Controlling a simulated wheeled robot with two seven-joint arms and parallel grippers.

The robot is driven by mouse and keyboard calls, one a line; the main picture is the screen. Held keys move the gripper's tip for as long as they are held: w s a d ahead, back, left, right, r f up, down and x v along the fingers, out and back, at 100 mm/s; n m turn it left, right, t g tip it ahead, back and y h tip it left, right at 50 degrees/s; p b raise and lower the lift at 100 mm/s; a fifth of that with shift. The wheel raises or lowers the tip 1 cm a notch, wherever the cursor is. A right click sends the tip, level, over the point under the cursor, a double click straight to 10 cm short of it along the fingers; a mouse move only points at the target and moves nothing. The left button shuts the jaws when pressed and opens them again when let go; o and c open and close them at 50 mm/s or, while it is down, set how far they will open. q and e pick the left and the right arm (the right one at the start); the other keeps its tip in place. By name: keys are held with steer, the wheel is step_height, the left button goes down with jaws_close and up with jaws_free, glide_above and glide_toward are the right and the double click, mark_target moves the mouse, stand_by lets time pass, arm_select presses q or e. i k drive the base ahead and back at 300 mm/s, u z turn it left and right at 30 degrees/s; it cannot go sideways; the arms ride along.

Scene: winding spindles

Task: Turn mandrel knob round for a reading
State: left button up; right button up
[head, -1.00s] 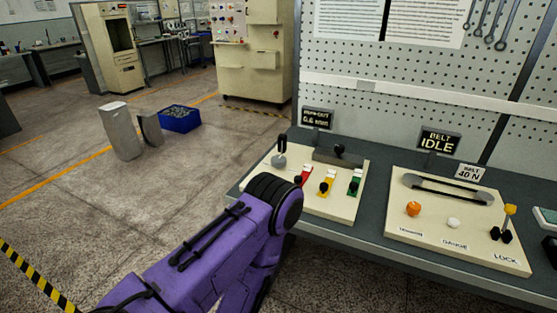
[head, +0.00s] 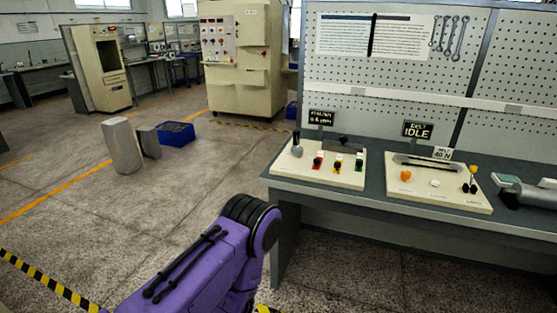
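A cream panel (head: 285,169) sits on the left end of the grey bench. On it are a grey round knob (head: 297,151) with a dark upright handle at the left and a dark knob (head: 343,142) on a dark block at the back; I cannot tell which is the mandrel knob. Red, yellow and green switches (head: 338,162) stand along its front. A small black run-out sign (head: 321,117) rises behind; its reading is too blurred to be sure of. My purple arm fills the bottom middle, in front of the bench. Neither gripper shows.
A second cream panel (head: 450,194) on the bench has an orange knob (head: 406,175), a white knob, levers and a sign reading IDLE (head: 417,130). A grey-teal device (head: 530,192) lies right. A blue bin (head: 176,134) and grey posts (head: 122,146) stand on open floor left.

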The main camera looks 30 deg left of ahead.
mark_target(296, 151)
steer(key=u, duration=1.3)
steer(key=i, duration=0.85)
steer(key=z, duration=0.65)
steer(key=i, duration=0.55)
steer(key=z, duration=0.6)
